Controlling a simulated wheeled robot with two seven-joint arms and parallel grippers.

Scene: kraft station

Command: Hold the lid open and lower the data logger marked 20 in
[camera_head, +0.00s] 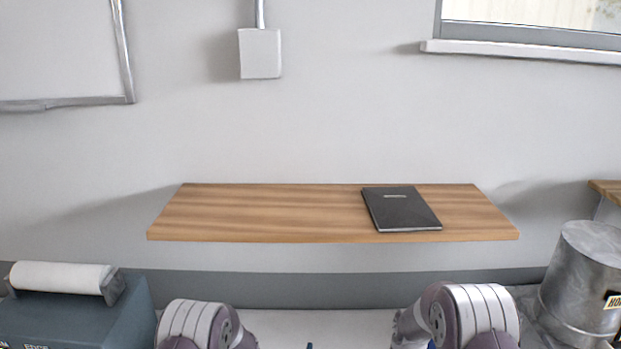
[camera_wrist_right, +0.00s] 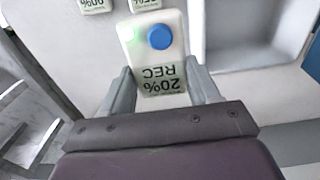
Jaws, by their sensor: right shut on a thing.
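The data logger (camera_wrist_right: 152,58) marked "20% REC" is a white block with a blue round button and a green light, its label upside down in the right wrist view. My right gripper (camera_wrist_right: 158,76) is shut on it, one finger on each side near the labelled end. The head view shows parts of both my arms at the bottom edge, but neither gripper clearly. No lid can be made out in either view, and my left gripper is not seen.
Two more labelled white pieces (camera_wrist_right: 95,5) (camera_wrist_right: 145,4) show at the top of the right wrist view, beside a pale recessed tray (camera_wrist_right: 206,45). In the head view, a wooden shelf (camera_head: 270,215) holds a dark notebook (camera_head: 400,209). A metal canister (camera_head: 585,280) stands right, a teal box (camera_head: 70,320) left.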

